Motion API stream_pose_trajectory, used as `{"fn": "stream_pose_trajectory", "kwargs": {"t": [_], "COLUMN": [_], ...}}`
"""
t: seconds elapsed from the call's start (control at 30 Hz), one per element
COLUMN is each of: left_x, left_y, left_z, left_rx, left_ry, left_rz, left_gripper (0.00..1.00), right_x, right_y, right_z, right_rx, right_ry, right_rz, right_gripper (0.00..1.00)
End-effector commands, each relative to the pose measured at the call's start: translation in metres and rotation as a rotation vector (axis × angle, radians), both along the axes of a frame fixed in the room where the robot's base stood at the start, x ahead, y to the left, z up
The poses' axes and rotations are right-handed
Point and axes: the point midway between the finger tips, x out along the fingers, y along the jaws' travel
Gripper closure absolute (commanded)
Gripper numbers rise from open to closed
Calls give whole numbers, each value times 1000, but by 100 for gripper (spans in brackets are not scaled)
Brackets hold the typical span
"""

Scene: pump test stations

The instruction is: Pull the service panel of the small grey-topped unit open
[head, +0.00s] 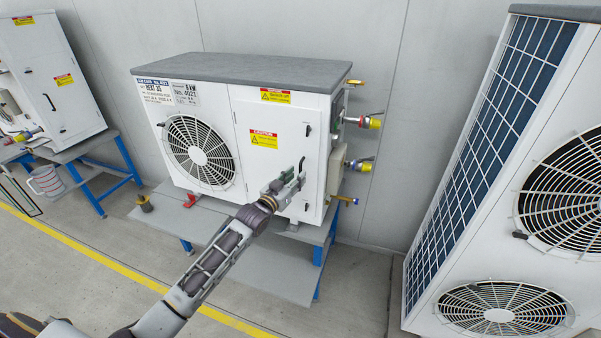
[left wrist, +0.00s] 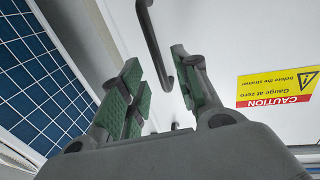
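The small grey-topped unit (head: 240,68) is a white box with a fan on its left front. Its service panel (head: 262,178) is the right part of the front, with yellow and red caution labels, and looks shut flush. A dark bar handle (head: 302,163) is on the panel's right side; it also shows in the left wrist view (left wrist: 152,40). My left gripper (head: 297,177) is at the handle's lower part. In the left wrist view its green-padded fingers (left wrist: 160,88) are apart, with the handle's end between them; contact is unclear. My right gripper is out of view.
The unit stands on a grey bench (head: 265,268) with blue legs. Yellow-capped valves (head: 370,123) stick out on its right side. A tall white unit (head: 480,215) with large fans stands at right. Another unit (head: 50,80) is at far left. The floor in front is clear.

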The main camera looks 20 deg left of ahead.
Motion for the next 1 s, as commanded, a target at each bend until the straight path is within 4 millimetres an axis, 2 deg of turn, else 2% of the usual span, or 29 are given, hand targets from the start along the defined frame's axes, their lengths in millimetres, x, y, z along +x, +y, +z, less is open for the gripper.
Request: {"fn": "stream_pose_trajectory", "kwargs": {"t": [0.17,0.5,0.73,0.97,1.0], "left_x": [14,34,39,38,38], "left_y": [-3,-8,-9,-9,-9], "left_z": [1,0,0,0,0], "left_rx": [1,0,0,1,0], "left_ry": [0,-1,0,0,0], "left_rz": [1,0,0,0,0], "left_gripper": [68,68,68,68,71], "right_x": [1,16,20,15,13], "right_y": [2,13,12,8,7], "right_z": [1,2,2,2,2], "right_rx": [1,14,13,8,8], "right_ry": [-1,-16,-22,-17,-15], "right_rz": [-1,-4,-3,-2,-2], "right_gripper": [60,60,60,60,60]}}
